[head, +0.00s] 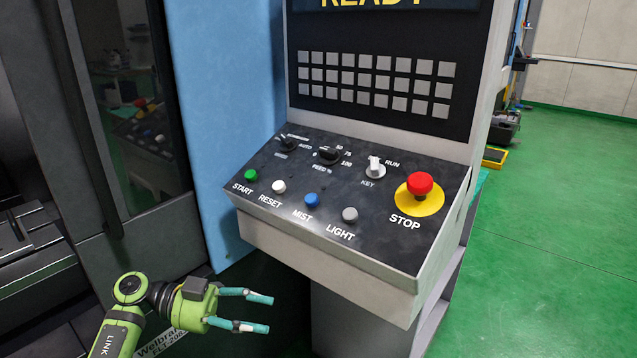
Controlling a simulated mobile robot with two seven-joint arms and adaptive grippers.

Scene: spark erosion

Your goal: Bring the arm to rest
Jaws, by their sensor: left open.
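My left arm comes in from the bottom left of the head view. It is green with a black joint. My left gripper (268,313) is open, with two teal fingers apart and nothing between them. It is below and to the left of the control panel (250,222), apart from it, and points right. My right gripper is not in view.
The sloped panel carries green START (251,174), white RESET (279,186), blue MIST (312,200) and grey LIGHT (350,215) buttons, knobs, a key switch (375,168) and a red STOP button (420,184). A dark machine door (125,100) stands left. Green floor (560,220) is clear at right.

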